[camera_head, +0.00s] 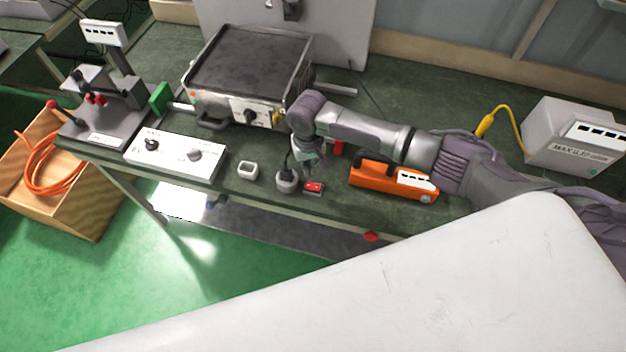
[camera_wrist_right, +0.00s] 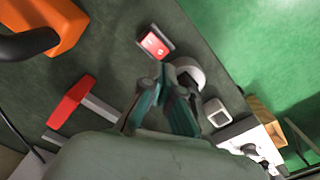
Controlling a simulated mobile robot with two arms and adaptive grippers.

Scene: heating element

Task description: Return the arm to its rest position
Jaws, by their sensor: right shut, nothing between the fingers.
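My right arm reaches in from the right over the green workbench (camera_head: 420,90). My right gripper (camera_head: 308,165) points down near the bench's front edge, shut and empty. It is beside a grey round socket with a dark plug and cable (camera_head: 287,183) and a small red switch (camera_head: 314,187). In the right wrist view the shut gripper (camera_wrist_right: 166,88) overlaps part of the round socket (camera_wrist_right: 190,70), and the red switch (camera_wrist_right: 155,43) lies beyond it. I cannot tell whether gripper and socket touch. My left gripper is not in view.
An orange device (camera_head: 385,182) lies under my right forearm. A hot plate (camera_head: 245,65) stands behind the gripper. A white control box (camera_head: 175,155), a small white frame (camera_head: 248,170) and a test stand (camera_head: 105,110) are to the left. A grey box (camera_head: 560,135) stands at the right.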

